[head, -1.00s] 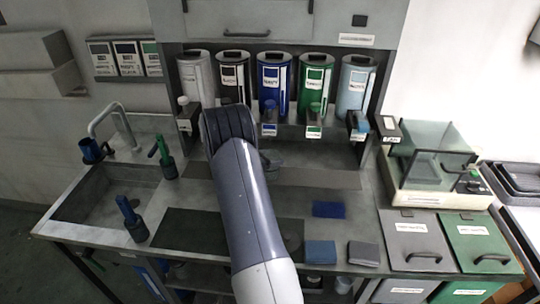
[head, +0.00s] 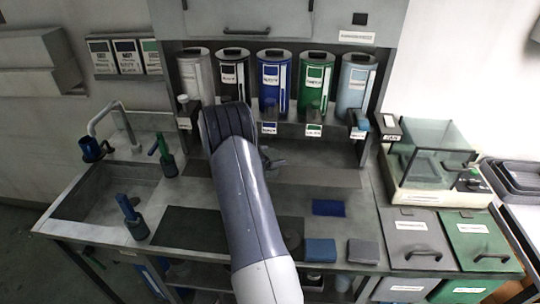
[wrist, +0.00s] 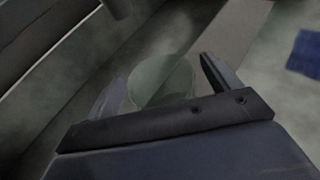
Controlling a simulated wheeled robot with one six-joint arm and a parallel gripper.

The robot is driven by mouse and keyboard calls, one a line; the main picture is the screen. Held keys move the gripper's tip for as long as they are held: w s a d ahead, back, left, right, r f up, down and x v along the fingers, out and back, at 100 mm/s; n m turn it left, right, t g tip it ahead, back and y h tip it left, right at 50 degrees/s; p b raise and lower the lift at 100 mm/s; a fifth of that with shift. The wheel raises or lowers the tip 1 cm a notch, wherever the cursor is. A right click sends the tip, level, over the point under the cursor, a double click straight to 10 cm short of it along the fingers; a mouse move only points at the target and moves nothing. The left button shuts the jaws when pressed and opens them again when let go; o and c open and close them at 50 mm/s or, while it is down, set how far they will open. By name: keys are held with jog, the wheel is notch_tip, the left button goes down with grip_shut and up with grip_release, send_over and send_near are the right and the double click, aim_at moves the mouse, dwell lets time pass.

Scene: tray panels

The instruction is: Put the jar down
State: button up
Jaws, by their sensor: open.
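The jar (wrist: 160,78) shows in the wrist view as a pale, greenish, see-through round shape between the fingers of my gripper (wrist: 166,88). The fingers are spread apart, one on each side of it. The picture is dim, so I cannot tell whether a finger touches the jar or exactly how its base meets the grey surface. In the head view my gripper (head: 270,160) is behind my arm, over the rear of the counter below the dispensers. One finger shows past the arm, and I cannot make out the jar there.
Several canisters (head: 273,84) stand in a row above a ledge behind my gripper. A sink (head: 110,190) is at the left. A blue mat (head: 328,208) lies on the counter at the right. A glass-sided box (head: 432,165) and lidded bins (head: 414,238) stand farther right.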

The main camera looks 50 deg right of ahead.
jog(key=b+v, duration=0.2)
jog(key=v, duration=1)
jog(key=shift+d+r, duration=0.1)
